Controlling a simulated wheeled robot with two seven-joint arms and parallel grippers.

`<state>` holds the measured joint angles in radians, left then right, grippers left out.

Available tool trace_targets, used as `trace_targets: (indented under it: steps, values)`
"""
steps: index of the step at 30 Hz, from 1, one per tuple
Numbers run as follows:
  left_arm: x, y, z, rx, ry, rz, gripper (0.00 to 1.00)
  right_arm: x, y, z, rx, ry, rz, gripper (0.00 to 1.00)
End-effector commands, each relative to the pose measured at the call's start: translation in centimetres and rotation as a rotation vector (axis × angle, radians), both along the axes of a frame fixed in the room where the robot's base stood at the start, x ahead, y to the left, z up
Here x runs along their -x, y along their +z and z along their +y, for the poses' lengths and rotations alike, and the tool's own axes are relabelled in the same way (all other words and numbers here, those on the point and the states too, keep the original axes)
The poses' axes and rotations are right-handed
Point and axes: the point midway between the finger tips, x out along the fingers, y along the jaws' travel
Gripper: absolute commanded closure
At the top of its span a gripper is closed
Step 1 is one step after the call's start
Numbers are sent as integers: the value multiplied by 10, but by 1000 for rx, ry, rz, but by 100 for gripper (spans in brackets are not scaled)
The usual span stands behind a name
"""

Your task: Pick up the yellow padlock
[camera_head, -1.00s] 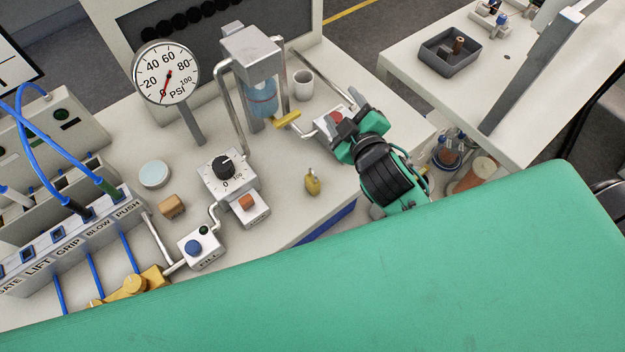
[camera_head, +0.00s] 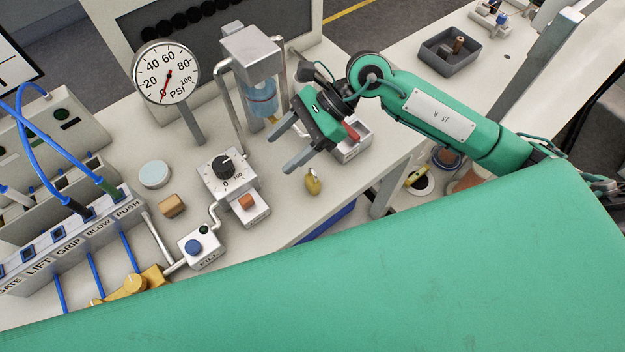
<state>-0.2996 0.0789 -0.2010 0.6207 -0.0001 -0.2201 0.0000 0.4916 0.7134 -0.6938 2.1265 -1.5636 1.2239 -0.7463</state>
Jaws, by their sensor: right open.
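The yellow padlock (camera_head: 313,183) stands on the white workbench near its front edge, with its shackle at the top. My right gripper (camera_head: 280,150) is open and empty. Its two grey fingers point left and down, above the bench. The gripper is up and to the left of the padlock in the picture, and the nearer finger comes close to it without visible contact. The padlock is in plain view. My left gripper is not in view.
A control box with a black knob (camera_head: 223,168) and a box with an orange button (camera_head: 247,205) stand left of the padlock. A metal dispenser (camera_head: 252,55) with a blue vessel stands behind the gripper. My green body covers the foreground.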

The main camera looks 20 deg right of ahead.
Motion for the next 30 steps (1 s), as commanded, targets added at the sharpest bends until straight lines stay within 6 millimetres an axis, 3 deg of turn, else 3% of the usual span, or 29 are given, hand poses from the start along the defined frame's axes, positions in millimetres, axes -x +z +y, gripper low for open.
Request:
trace_targets:
  steps: [3, 6, 10, 14, 24, 30]
  values:
    - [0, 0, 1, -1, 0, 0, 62, -13, -23, -43, 253, 79, -87, 38]
    - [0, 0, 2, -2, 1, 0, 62, -21, -32, -73, 404, 123, -125, 38]
    - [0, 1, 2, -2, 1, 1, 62, -27, -37, -96, 515, 151, -141, 38]
    - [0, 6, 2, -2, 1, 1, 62, -26, -47, -98, 547, 162, -141, 38]
    - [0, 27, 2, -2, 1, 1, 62, -18, -104, -74, 543, 161, -141, 38]
    - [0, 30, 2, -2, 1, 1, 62, -17, -117, -69, 542, 160, -143, 38]
